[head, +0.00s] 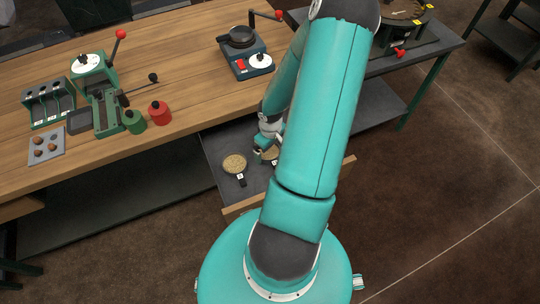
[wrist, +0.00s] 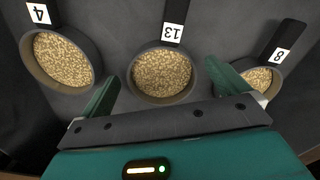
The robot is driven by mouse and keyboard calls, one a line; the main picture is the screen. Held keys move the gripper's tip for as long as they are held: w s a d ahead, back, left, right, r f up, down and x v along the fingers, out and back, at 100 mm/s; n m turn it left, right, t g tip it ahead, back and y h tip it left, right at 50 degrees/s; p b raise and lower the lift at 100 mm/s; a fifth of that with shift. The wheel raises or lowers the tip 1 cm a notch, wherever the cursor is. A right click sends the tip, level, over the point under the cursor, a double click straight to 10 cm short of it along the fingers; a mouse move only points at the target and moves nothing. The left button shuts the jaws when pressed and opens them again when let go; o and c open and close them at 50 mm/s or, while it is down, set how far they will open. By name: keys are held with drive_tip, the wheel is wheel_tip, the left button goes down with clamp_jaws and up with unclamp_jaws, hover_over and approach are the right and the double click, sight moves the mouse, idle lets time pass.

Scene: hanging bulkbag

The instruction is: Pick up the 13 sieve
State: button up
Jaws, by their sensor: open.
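The 13 sieve (wrist: 162,74) is a round dark-rimmed pan of tan grains in the middle of the wrist view. Its dark handle points up in that picture and bears a white 13 label (wrist: 171,33), upside down. My gripper (wrist: 162,82) is open, with one green finger at each side of this pan's near half. I cannot tell whether the fingers touch the rim or how high they are. In the head view, my gripper (head: 262,150) is beside a partly hidden sieve (head: 271,154); its label cannot be read there.
The 4 sieve (wrist: 66,60) is left and the 8 sieve (wrist: 258,78) right, close to the fingers. In the head view one sieve (head: 235,163) lies clear on the dark shelf (head: 213,147). The wooden bench (head: 180,70) holds presses, a scale and weights.

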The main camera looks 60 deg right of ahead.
drive_tip(key=shift+f, duration=0.9)
drive_tip(key=c, duration=1)
drive_tip(key=shift+r, duration=0.15)
